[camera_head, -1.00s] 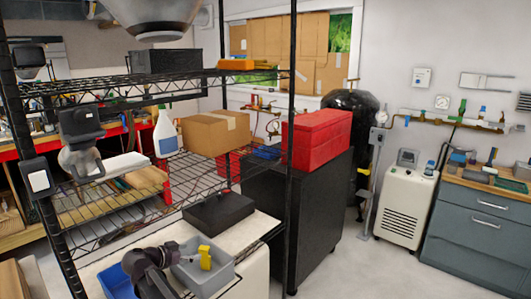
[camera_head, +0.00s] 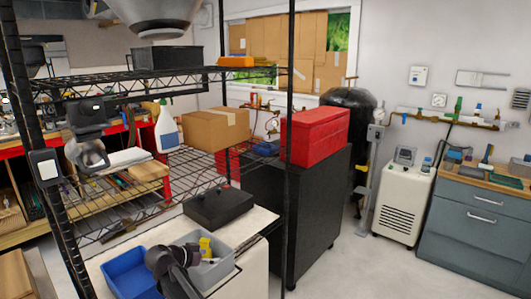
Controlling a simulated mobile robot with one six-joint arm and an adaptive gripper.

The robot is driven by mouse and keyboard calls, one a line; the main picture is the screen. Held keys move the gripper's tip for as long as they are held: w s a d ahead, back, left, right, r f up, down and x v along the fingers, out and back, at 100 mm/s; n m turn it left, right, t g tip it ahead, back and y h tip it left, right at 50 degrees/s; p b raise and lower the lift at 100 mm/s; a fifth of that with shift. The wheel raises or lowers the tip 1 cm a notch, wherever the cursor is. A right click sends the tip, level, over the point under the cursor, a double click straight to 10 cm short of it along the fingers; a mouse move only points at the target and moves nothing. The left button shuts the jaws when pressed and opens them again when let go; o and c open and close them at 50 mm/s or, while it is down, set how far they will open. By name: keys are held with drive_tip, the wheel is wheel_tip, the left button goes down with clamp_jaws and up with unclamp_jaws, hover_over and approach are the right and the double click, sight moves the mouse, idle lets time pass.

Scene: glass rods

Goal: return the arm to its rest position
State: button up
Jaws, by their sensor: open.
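My dark arm rises from the bottom edge, and its end with my gripper (camera_head: 190,256) shows small in front of the grey bin (camera_head: 222,268). The gripper is open and I see nothing held in it. Its fingers are small and hard to make out against the bin. A yellow item (camera_head: 205,247) stands in the grey bin, just right of the gripper. I cannot tell whether the gripper touches the bin. I can make out no glass rods.
A blue bin (camera_head: 127,272) stands left of my arm, and a flat black box (camera_head: 218,207) lies behind. The wire shelf (camera_head: 215,160) holds a cardboard box (camera_head: 215,128) and a spray bottle (camera_head: 167,132). A black cabinet (camera_head: 310,215) stands right. The floor right of it is clear.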

drive_tip(key=s+d+f+n+g+y+b, duration=0.1)
drive_tip(key=s+d+f+n+g+b, duration=0.15)
drive_tip(key=d+f, duration=0.45)
drive_tip(key=s+d+f+n+g+y+b, duration=0.15)
drive_tip(key=s+d, duration=0.25)
drive_tip(key=d, duration=0.7)
drive_tip(key=s+d+f+n+g+y+b, duration=0.1)
drive_tip(key=s+d+f+g+y+b, duration=0.15)
drive_tip(key=d+f, duration=0.55)
drive_tip(key=s+d+f+n+g+y+b, duration=0.2)
drive_tip(key=s+d+y, duration=0.2)
drive_tip(key=s+d, duration=0.5)
wheel_tip(320, 180, up, 21)
drive_tip(key=p, duration=2.1)
drive_tip(key=shift+w, duration=0.35)
